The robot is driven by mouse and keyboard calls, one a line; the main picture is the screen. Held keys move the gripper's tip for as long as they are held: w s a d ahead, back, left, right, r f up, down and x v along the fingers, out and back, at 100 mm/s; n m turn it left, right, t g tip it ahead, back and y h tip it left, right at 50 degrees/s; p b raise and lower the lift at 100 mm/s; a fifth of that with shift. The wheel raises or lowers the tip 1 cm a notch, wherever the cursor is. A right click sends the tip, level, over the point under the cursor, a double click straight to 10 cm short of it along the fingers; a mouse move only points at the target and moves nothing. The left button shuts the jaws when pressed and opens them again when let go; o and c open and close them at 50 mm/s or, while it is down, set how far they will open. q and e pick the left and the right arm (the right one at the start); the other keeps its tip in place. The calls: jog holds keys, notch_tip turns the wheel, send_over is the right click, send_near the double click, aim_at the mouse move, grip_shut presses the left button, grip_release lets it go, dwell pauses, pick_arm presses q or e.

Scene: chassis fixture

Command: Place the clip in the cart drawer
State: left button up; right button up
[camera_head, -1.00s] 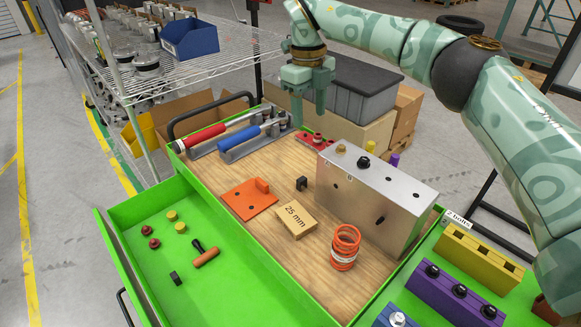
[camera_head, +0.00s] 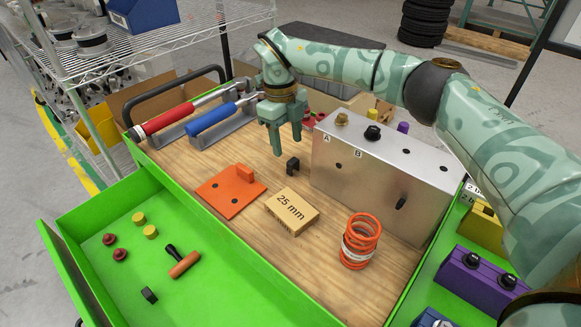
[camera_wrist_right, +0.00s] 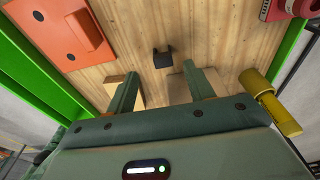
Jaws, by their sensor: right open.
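A small black clip (camera_head: 293,165) stands on the wooden cart top (camera_head: 330,265), between an orange plate and a metal block. It also shows in the right wrist view (camera_wrist_right: 163,59), beyond and between the fingertips. My right gripper (camera_head: 287,143) is open and empty, pointing down above and just behind the clip, apart from it. Its two fingers also show in the right wrist view (camera_wrist_right: 160,84). The green cart drawer (camera_head: 215,290) is pulled out at the lower left. A similar small black piece (camera_head: 149,295) lies in it. My left gripper is out of view.
Red (camera_head: 180,112) and blue (camera_head: 212,118) handled tools lie behind.

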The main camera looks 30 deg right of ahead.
aim_at(293, 160)
jog(key=shift+s+f, duration=0.1)
jog(key=shift+f, duration=0.8)
jog(key=f+b, duration=0.2)
jog(key=f, duration=0.1)
jog(key=s+d+f, duration=0.1)
jog(key=f, duration=0.1)
jog(key=shift+f+b, duration=0.15)
jog(key=shift+b, duration=0.25)
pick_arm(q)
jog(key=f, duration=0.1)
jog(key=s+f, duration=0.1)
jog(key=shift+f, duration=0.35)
pick_arm(e)
jog(key=shift+s+a, duration=0.1)
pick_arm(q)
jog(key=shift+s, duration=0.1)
pick_arm(e)
jog(key=c, duration=1)
